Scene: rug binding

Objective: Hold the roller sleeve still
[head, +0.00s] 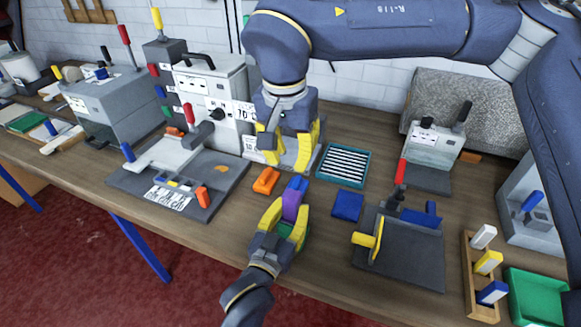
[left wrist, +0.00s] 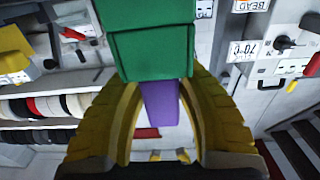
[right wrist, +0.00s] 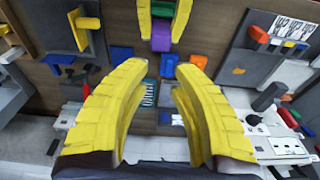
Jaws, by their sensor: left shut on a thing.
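The roller sleeve (head: 291,204), which I take to be the purple, blue and green piece, is at the front middle of the bench in the head view. My left gripper (head: 283,222) is shut on it, with a yellow finger on each side. In the left wrist view its green part (left wrist: 152,50) fills the space in front of the fingers, with purple beyond. My right gripper (head: 288,158) is behind it, pointing down, open and empty. In the right wrist view its fingers (right wrist: 160,75) are wide apart, and the sleeve (right wrist: 161,40) is beyond them, untouched.
An orange block (head: 265,181) lies left of the sleeve and a blue pad (head: 347,206) right of it. A striped tray (head: 343,166) is behind the pad. A dark plate fixture (head: 405,262) stands right, a grey press (head: 217,95) back left. A block rack (head: 477,285) and green tray (head: 537,298) are far right.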

